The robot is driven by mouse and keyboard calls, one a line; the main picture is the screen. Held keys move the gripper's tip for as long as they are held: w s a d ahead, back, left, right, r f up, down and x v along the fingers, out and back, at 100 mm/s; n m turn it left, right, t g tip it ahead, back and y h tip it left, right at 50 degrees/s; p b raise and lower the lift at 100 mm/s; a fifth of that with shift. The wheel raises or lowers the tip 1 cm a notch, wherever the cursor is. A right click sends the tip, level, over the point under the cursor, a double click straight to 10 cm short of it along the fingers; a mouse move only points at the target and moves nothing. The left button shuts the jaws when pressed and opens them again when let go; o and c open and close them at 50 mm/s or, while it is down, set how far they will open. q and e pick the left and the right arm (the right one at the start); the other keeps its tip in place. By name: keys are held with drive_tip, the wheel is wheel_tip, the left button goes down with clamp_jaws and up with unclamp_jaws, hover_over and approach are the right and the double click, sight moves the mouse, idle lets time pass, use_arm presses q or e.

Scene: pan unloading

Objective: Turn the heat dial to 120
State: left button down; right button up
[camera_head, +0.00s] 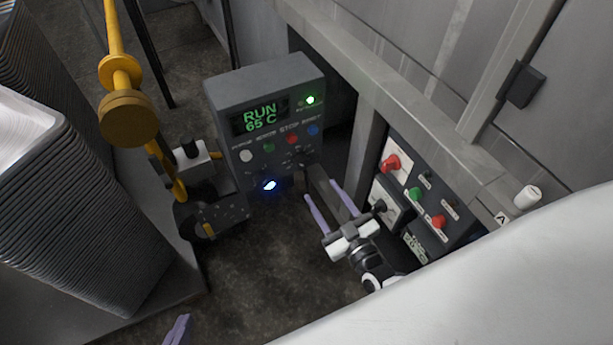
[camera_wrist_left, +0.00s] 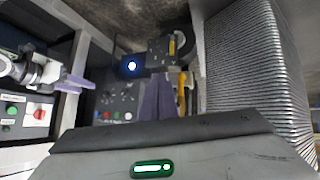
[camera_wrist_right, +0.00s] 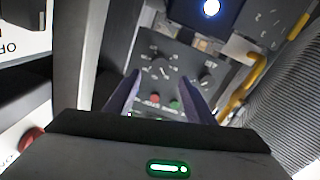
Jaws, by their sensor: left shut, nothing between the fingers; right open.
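The grey control box (camera_head: 229,150) shows "RUN 65 C" in green on its display (camera_head: 260,117). In the right wrist view, two dark dials, one left (camera_wrist_right: 157,68) and one right (camera_wrist_right: 207,76), sit on its face; I cannot tell from their labels which is the heat dial. My right gripper (camera_head: 320,189) is open and empty in front of the box's lower right part. In the right wrist view its fingers (camera_wrist_right: 160,88) stand either side of the left dial, apparently short of it. My left gripper (camera_head: 178,328) is low at the bottom; its fingers (camera_wrist_left: 158,98) are shut and empty.
A yellow pipe (camera_head: 115,45) and a dark valve-like fixture (camera_head: 212,218) stand left of the box. A tall ribbed stack (camera_head: 75,215) is further left.

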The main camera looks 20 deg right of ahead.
sight(304, 166)
drive_tip(key=w, duration=0.2)
drive_tip(key=w+b, duration=0.1)
drive_tip(key=w, duration=0.2)
drive_tip(key=w+b, duration=0.1)
drive_tip(key=w, duration=0.2)
drive_tip(key=shift+w+a, duration=0.2)
drive_tip(key=shift+a, duration=0.1)
drive_tip(key=shift+w+b, duration=0.35)
drive_tip(key=shift+w, duration=0.25)
use_arm(q)
drive_tip(key=shift+w+d+f+m+g+h, duration=0.2)
drive_tip(key=shift+w+d+f+g, duration=0.1)
drive_tip(key=shift+d+f, duration=0.2)
drive_tip(key=shift+w+d+f+m+g+h, duration=0.1)
drive_tip(key=shift+w+d+f+m+g, duration=0.2)
drive_tip(key=shift+f, duration=0.2)
use_arm(e)
drive_tip(key=c, duration=1.1)
drive_tip(key=shift+o, duration=0.2)
use_arm(q)
drive_tip(key=shift+f, duration=0.1)
